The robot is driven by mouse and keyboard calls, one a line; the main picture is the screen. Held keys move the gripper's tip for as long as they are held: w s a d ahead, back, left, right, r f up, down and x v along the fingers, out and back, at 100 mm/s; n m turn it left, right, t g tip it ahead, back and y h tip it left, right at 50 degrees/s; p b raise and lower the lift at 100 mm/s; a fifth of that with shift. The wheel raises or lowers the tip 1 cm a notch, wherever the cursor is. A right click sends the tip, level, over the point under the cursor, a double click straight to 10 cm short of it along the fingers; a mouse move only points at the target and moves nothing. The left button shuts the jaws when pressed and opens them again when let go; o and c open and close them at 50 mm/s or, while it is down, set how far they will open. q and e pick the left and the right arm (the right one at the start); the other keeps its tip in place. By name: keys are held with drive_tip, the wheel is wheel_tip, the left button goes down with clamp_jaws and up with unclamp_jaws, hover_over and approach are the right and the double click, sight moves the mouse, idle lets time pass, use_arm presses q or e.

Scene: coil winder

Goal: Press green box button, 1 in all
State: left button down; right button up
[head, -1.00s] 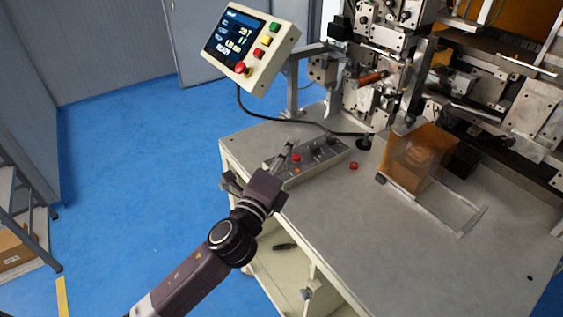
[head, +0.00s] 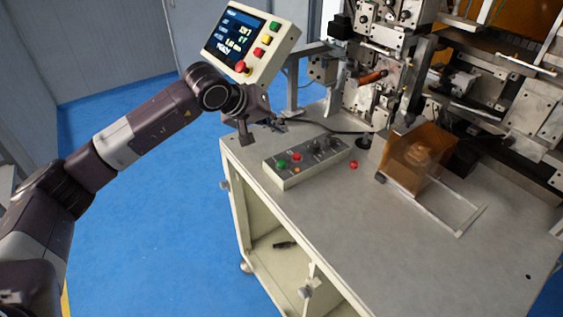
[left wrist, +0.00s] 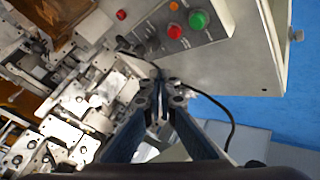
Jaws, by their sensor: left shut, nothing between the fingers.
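The grey control box (head: 306,163) lies on the near left part of the bench. Its green button (head: 281,163) is in plain sight at the box's left end, beside a red button (head: 296,158). In the left wrist view the green button (left wrist: 198,19) shows at the top, right of the red one (left wrist: 175,31). My left gripper (head: 277,125) is beyond the box toward the bench's far left corner, apart from the button. In the left wrist view its fingers (left wrist: 163,78) are together and empty. My right gripper is not in view.
A screen panel (head: 247,45) with coloured buttons stands close behind my left gripper. A black cable (head: 320,127) runs behind the box. The winding machine (head: 385,65) and an amber guard (head: 415,157) are to the right. A small red button (head: 353,164) is on the bench.

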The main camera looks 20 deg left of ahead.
sight(280, 163)
use_arm(q)
drive_tip(key=shift+f, duration=0.1)
idle(0.3)
wheel_tip(280, 163, down, 8)
drive_tip(key=b, duration=0.3)
drive_tip(key=shift+b, duration=0.4)
drive_tip(key=shift+w+f+b, duration=0.1)
drive_tip(key=shift+f+b, duration=0.2)
drive_tip(key=shift+b, duration=0.1)
idle(0.8)
drive_tip(key=shift+f+b, duration=0.4)
drive_tip(key=shift+b, duration=0.25)
